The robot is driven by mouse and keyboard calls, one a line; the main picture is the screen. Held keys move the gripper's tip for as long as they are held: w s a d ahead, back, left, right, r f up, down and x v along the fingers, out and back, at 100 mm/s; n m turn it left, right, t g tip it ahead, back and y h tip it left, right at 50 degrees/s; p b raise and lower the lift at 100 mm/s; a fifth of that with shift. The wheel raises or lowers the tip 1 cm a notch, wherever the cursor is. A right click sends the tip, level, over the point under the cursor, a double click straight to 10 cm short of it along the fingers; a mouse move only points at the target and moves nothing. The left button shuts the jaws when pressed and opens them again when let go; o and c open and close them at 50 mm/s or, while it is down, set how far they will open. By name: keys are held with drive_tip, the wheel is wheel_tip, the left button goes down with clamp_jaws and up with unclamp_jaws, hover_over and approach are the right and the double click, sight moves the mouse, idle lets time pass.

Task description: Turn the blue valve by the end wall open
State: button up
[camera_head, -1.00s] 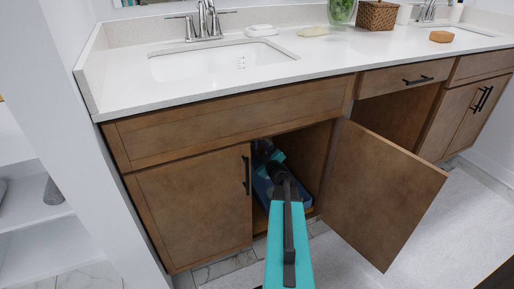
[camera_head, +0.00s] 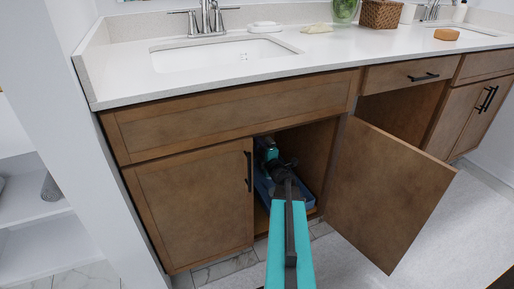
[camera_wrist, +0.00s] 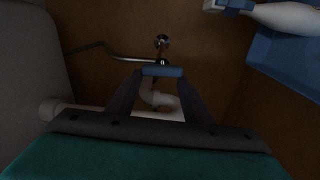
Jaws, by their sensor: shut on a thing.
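The blue valve (camera_wrist: 162,72) shows in the wrist view as a short blue bar lying crosswise in front of the brown cabinet wall. A metal stem and round fitting (camera_wrist: 162,41) sit just above it. My gripper (camera_wrist: 161,77) has one dark finger at each end of the bar and is shut on it. In the head view my arm reaches through the open cabinet front under the near sink. The valve and my fingertips cannot be made out there.
A white drain pipe (camera_wrist: 110,112) runs below the valve. A blue bin (camera_wrist: 285,62) and a white bottle (camera_wrist: 285,18) are at the upper right. The open cabinet door (camera_head: 385,195) stands right of my arm; the closed door (camera_head: 190,208) is on the left.

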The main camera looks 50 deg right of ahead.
drive_tip(key=shift+s+d+r+g+h, duration=0.1)
drive_tip(key=shift+s+d+g+h, duration=0.1)
drive_tip(key=shift+d, duration=0.4)
drive_tip(key=shift+s+d+g+h, duration=0.1)
drive_tip(key=shift+d+h, duration=0.1)
drive_tip(key=shift+d, duration=0.4)
drive_tip(key=shift+c, duration=0.3)
drive_tip(key=o, duration=1.2)
drive_tip(key=shift+c, duration=0.2)
drive_tip(key=shift+a, duration=0.1)
drive_tip(key=shift+s+f, duration=0.1)
drive_tip(key=shift+f, duration=0.1)
drive_tip(key=a+p+v, duration=0.1)
drive_tip(key=p+v, duration=0.9)
drive_tip(key=v, duration=0.3)
drive_tip(key=shift+a+r+n+y, duration=0.35)
drive_tip(key=shift+n+y, duration=0.05)
